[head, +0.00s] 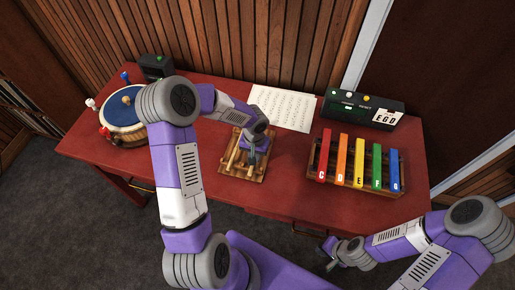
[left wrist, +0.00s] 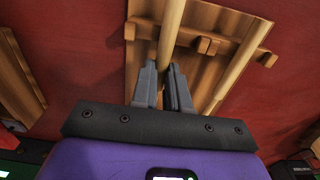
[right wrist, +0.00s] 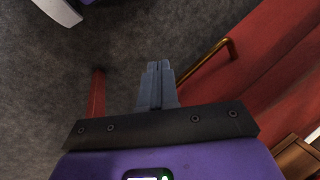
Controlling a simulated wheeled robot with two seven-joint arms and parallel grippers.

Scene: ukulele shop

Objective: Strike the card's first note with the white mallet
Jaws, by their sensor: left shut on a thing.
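My left gripper (head: 252,158) is over the wooden rack (head: 226,184) in the middle of the table. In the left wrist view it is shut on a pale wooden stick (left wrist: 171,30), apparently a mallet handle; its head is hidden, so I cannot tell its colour. A second stick (left wrist: 242,62) lies beside it on the rack. The bar instrument has red C, orange D, yellow E (head: 359,162), green F and blue G bars. My right gripper (right wrist: 157,68) is shut and empty.
A drum (head: 122,108) with a blue top stands at the left, with a small black box (head: 155,66) behind it. A printed sheet (head: 283,107) lies behind the rack. The right gripper is off the table's front edge, near a brass handle (right wrist: 205,60).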

